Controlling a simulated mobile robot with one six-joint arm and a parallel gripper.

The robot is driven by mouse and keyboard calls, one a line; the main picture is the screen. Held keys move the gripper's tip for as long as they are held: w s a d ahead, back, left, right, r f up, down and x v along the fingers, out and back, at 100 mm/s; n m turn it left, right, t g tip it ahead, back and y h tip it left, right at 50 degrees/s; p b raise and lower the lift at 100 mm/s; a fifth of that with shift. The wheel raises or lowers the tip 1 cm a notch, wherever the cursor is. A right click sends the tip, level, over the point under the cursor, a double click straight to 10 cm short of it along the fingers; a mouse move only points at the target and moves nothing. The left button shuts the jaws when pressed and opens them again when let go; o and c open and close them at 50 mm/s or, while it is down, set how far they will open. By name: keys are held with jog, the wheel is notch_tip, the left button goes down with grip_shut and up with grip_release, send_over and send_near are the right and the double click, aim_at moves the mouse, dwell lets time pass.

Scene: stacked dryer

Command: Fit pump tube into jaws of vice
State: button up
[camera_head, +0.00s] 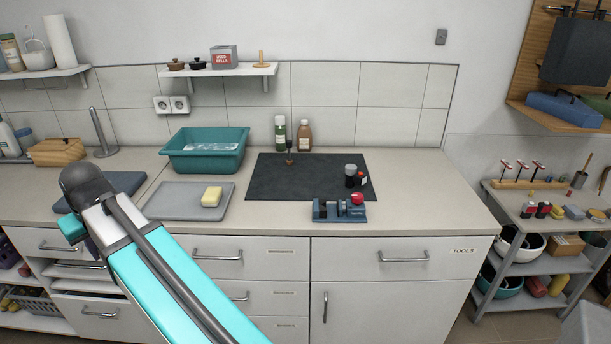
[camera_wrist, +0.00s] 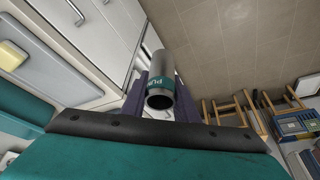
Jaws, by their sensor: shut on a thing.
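The pump tube (camera_wrist: 161,70) is a grey metal cylinder with a teal band bearing partly readable lettering. In the wrist view its open round end faces the camera. My gripper (camera_wrist: 161,100) is shut on it, with a dark finger on each side. The vice (camera_head: 332,210) is a small blue-grey device with a red knob, at the front edge of the dark mat in the head view. Whether its jaws are open is too small to tell. My arm lies left of the vice, over the counter's front; the tube is not discernible in the head view.
A grey tray (camera_head: 166,203) with a yellow sponge (camera_head: 211,197) lies left of the dark mat (camera_head: 290,183). A teal basin (camera_head: 203,163) stands behind it. The counter (camera_head: 430,200) right of the mat is clear.

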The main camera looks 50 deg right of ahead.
jog(key=s+d+r+p, duration=0.1)
jog(key=s+d+p, duration=0.2)
jog(key=d, duration=1.3)
jog(key=s+d+p, duration=0.3)
jog(key=d+p, duration=0.1)
jog(key=d, duration=1.2)
jog(key=s+d+m+p, duration=0.1)
jog(key=s+d+p, duration=0.2)
jog(key=s+d, duration=0.7)
jog(key=s+d+r+p, duration=0.1)
jog(key=s+d+p, duration=0.2)
jog(key=s+d, duration=0.8)
jog(key=d, duration=0.5)
jog(key=shift+s+d+m+h, duration=0.2)
jog(key=shift+m+h, duration=0.2)
jog(key=shift+f+b, duration=1.7)
jog(key=shift+f, duration=1.2)
jog(key=shift+f+b, duration=0.5)
jog(key=shift+f, duration=0.15)
